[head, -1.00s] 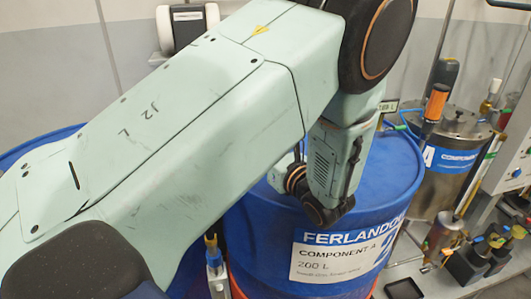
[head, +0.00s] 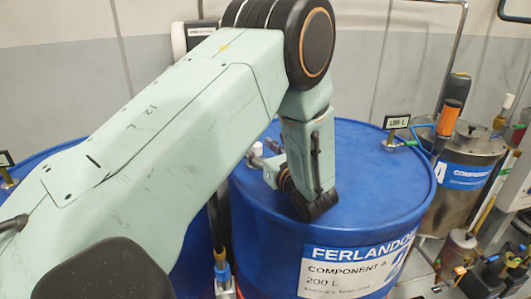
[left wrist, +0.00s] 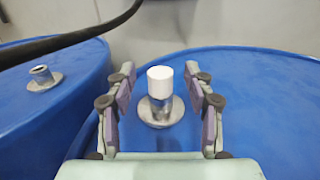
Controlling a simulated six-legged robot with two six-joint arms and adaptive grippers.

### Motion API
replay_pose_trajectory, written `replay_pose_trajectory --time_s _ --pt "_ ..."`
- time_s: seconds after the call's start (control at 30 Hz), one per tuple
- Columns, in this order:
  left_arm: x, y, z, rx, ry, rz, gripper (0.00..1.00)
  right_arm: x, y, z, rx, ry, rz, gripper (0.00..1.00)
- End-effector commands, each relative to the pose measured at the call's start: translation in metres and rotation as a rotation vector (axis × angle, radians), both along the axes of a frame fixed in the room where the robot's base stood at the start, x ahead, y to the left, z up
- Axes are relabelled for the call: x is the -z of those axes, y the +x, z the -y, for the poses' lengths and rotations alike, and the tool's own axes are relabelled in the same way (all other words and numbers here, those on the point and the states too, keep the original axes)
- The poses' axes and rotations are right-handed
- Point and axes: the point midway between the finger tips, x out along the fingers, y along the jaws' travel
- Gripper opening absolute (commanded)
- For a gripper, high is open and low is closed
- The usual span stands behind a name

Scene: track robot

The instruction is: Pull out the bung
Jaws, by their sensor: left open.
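The white bung (left wrist: 160,82) sits upright on a metal neck with a round flange on top of the blue drum (left wrist: 250,90). In the left wrist view my left gripper (left wrist: 159,72) is open, with one finger on each side of the bung and a visible gap on both sides. In the head view the same gripper (head: 265,163) is over the left part of the drum's lid, partly hidden by my wrist. A small white top, which looks like the bung (head: 257,149), shows just beyond it. My right gripper is not in view.
A second blue drum (left wrist: 25,110) with an open metal neck (left wrist: 42,77) stands at the left. A black hose (left wrist: 75,38) crosses above it. A level gauge (head: 396,123) stands on the drum's right rim. A steel tank (head: 465,160) stands further right.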

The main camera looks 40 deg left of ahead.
Motion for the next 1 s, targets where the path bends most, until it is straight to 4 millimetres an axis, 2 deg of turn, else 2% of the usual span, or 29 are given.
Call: replay_pose_trajectory --time_s 0.3,0.9,1.0 --pt "0.0002 0.0003 -0.0020 0.001 0.000 -0.001 0.52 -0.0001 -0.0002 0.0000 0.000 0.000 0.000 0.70" --pt "0.0003 0.0001 -0.0019 0.000 -0.001 -0.001 0.01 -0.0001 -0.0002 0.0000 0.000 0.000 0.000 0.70" --pt "0.0005 0.0002 -0.0017 0.001 -0.001 -0.001 0.00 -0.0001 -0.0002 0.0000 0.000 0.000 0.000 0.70"
